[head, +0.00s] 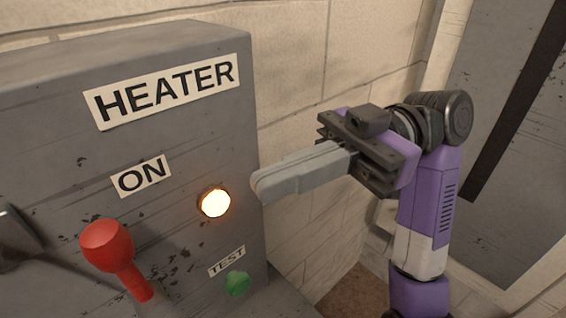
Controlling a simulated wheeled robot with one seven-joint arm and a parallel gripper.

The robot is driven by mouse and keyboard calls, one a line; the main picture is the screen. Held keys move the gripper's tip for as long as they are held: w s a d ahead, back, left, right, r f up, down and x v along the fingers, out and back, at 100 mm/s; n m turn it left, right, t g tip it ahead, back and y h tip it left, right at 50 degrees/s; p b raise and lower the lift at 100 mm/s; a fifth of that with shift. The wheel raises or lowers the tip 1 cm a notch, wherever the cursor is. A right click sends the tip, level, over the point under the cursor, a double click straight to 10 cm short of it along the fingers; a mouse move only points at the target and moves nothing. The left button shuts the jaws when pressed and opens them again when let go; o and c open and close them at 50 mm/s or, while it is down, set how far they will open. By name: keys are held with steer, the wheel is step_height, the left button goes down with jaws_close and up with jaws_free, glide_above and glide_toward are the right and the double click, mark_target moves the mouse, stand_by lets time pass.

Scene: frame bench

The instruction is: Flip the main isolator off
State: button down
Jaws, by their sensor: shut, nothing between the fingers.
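A grey, worn metal box labelled HEATER (165,90) fills the left of the head view. A lever with a red knob (107,246) sticks out of its front, below an ON label (141,177). No label in view reads main isolator. My gripper (257,187) is shut and empty, its grey fingers pointing left. In the picture the fingertips lie just right of a lit round lamp (214,202), near the box's right edge. I cannot tell whether they touch the box. The red knob is well to the left of the fingertips.
A green button (238,283) sits under a TEST label (227,261). A dark part (15,240) shows at the left edge. A pale block wall (300,110) stands behind the box. A grey panel with a black strip (515,100) is at the right.

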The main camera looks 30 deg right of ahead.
mark_target(132, 238)
steer(key=a+p, duration=0.1)
steer(key=a, duration=0.5)
steer(key=s+a+p, duration=0.1)
steer(key=a, duration=0.2)
steer(key=shift+r+p, duration=0.15)
steer(key=shift+p, duration=0.15)
steer(key=shift+a, duration=0.6)
steer(key=shift+a, duration=0.1)
